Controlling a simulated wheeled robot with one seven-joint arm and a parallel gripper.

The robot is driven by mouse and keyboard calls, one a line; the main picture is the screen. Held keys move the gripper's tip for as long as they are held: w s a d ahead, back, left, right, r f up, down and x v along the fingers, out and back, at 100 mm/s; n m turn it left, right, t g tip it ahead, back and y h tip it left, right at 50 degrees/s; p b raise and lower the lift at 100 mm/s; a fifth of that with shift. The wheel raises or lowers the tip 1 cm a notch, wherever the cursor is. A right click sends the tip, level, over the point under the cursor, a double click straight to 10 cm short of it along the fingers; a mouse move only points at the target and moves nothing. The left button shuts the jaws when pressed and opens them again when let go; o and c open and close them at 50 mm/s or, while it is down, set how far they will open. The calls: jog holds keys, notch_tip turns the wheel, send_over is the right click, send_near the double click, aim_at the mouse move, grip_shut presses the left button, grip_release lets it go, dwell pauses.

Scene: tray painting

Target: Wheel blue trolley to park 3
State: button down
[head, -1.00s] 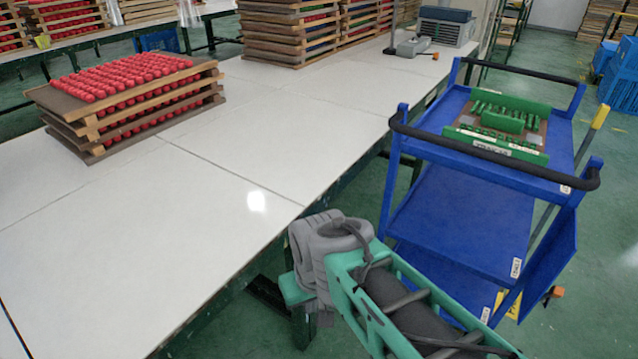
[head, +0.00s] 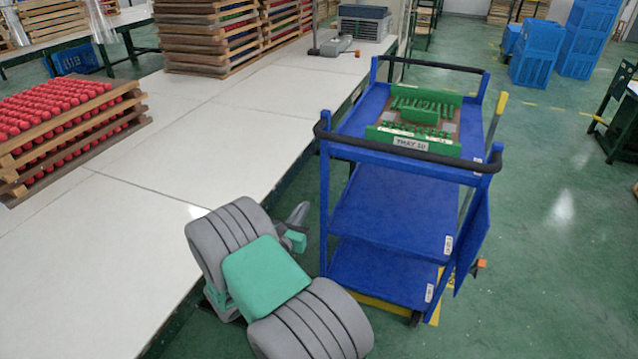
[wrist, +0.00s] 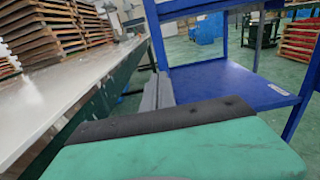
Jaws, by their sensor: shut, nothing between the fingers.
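The blue trolley (head: 345,212) stands upright on the green floor, right of the white table, with a black handle bar (head: 400,150) across its near end and another at its far end. Its top shelf carries a tray of green parts (head: 425,105) labelled "TRAY 10". In the wrist view the trolley (wrist: 225,85) fills the right side. My gripper (wrist: 158,92) is shut and empty, its grey fingers beside the trolley's left side. In the head view the gripper (head: 298,213) shows partly behind my arm, between table and trolley, apparently apart from the handle. No park 3 marking is readable.
The white table (head: 140,190) runs along the left with stacks of wooden racks (head: 215,40) and red pieces (head: 60,110). Blue crates (head: 535,55) stand at the back right. The floor (head: 545,230) right of the trolley is open. A dark-legged bench (head: 620,120) is at the right edge.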

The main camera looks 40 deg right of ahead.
aim_at(322, 178)
jog(key=b+x, duration=0.1)
jog(key=x, duration=1.1)
jog(key=shift+d, duration=0.3)
jog(key=shift+w+r, duration=0.1)
jog(key=shift+w, duration=0.05)
